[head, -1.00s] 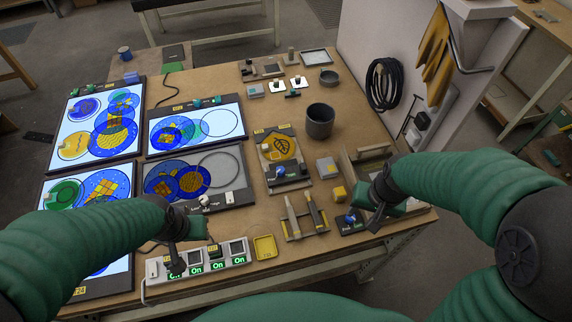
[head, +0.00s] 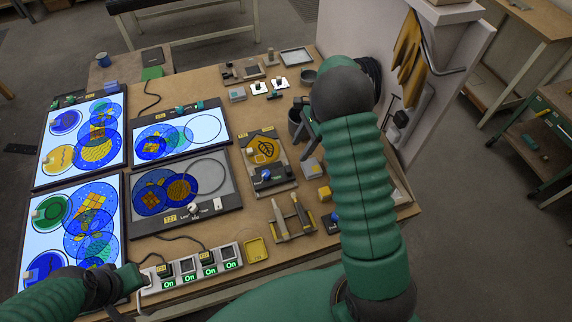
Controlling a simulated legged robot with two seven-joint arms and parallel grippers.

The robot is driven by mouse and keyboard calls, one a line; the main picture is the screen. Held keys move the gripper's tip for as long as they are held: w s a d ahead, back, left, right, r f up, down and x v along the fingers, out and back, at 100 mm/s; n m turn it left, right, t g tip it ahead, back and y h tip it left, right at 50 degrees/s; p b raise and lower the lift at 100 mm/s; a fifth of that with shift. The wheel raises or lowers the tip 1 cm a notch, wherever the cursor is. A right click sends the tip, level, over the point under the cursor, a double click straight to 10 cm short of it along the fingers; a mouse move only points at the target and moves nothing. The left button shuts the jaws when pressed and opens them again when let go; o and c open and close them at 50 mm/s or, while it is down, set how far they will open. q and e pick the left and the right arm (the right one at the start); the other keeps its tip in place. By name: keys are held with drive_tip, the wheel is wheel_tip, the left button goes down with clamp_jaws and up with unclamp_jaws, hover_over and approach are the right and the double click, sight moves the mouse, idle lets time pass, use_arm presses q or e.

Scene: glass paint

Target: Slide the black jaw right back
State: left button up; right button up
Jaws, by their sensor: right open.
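A wooden holder (head: 255,139) with a yellow leaf glass piece stands near the bench middle. A black bar (head: 285,176) with a round knob crosses its near end; this looks like the black jaw. It lies close to the glass, but I cannot tell whether they touch. My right gripper (head: 308,121) is open, beyond and to the right of the holder, beside a dark grey cup (head: 294,124) that it partly covers. It is apart from the black bar. My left gripper (head: 132,290) is low at the left, by the switch strip; its fingers are too unclear to read.
Lit panels (head: 75,150) with coloured glass discs fill the left side. My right arm hides much of the bench's right side. A white partition (head: 455,70) stands behind it.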

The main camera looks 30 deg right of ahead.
sight(289, 167)
drive_tip(key=x, duration=0.3)
drive_tip(key=p+x, duration=0.1)
drive_tip(key=x, duration=0.6)
drive_tip(key=shift+d+f+p, duration=0.15)
drive_tip(key=shift+f+p, duration=0.15)
drive_tip(key=shift+f, duration=0.1)
drive_tip(key=shift+a+r, duration=0.1)
drive_tip(key=shift+a, duration=0.1)
drive_tip(key=c, duration=0.4)
clamp_jaws()
drive_tip(key=shift+w+d, duration=0.1)
drive_tip(key=shift+d, duration=0.1)
